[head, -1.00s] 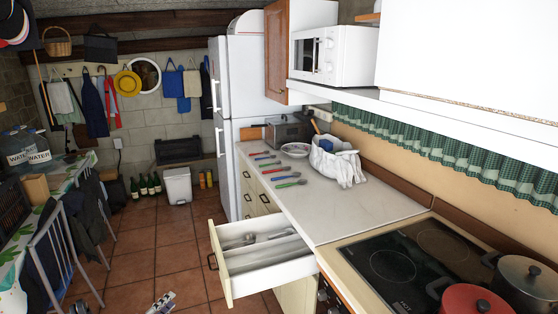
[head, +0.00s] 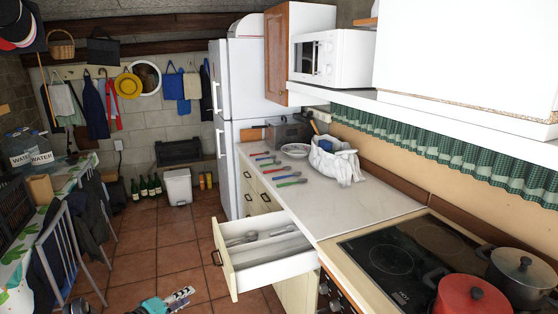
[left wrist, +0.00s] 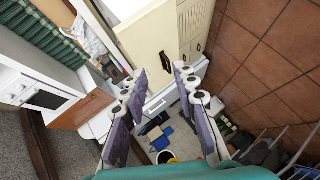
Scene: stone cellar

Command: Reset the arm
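My left gripper (head: 182,296) shows at the bottom of the head view, in front of the open drawer (head: 275,269) and to its left, over the tiled floor. Part of its teal wrist shows beside it. In the left wrist view its two purple-and-white fingers (left wrist: 160,75) stand apart with nothing between them. My right gripper is in neither view.
The pulled-out drawer holds some cutlery. Coloured-handled utensils (head: 277,171) and a white bag (head: 336,161) lie on the counter (head: 330,205). A chair (head: 62,245) is at left; the middle floor is clear.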

